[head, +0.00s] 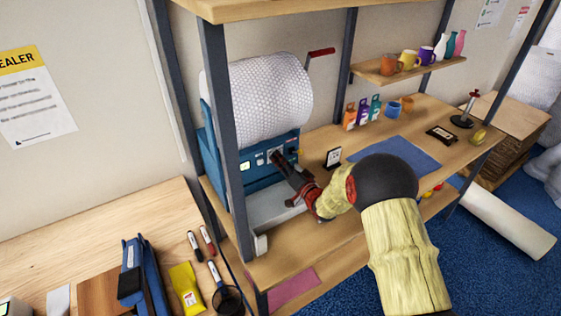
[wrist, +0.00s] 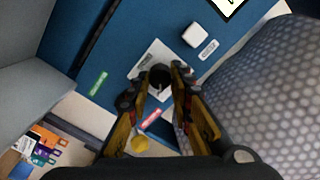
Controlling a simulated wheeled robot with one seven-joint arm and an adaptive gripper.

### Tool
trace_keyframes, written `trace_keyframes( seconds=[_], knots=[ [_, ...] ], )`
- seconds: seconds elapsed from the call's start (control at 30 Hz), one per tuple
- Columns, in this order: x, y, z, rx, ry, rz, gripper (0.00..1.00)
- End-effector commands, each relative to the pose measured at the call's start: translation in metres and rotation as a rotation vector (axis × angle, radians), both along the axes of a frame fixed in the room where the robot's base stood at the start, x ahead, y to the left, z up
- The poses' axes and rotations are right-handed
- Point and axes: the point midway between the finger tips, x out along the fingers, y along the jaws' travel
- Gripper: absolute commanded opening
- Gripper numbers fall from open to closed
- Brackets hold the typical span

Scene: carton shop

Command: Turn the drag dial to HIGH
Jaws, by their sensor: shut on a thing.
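The drag dial is a black round knob (wrist: 160,74) on a pale square plate (wrist: 147,57) on the blue front panel of the bubble-wrap machine (wrist: 125,25). In the wrist view the knob sits between my two fingertips, and my gripper (wrist: 158,82) is shut on it. A white pointer line shows on the knob's lower part. A green label (wrist: 97,83), a red label (wrist: 151,121) and a grey label lie around the plate; their words are too small to read. In the head view my gripper (head: 279,163) reaches the panel and hides the knob.
The bubble-wrap roll (head: 265,98) hangs above the panel, with a red-handled crank (head: 321,52) at its right.

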Motion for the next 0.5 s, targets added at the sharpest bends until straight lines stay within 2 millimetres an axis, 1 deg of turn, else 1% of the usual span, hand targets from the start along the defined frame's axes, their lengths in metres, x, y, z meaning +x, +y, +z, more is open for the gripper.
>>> trace_keyframes(
  seconds=[0.03,0.5],
  knots=[
    [-0.0008,0.0001,-0.0025,0.011,0.012,0.0,0.0],
    [-0.0006,0.0,-0.002,0.046,0.035,-0.001,0.0]
  ],
)
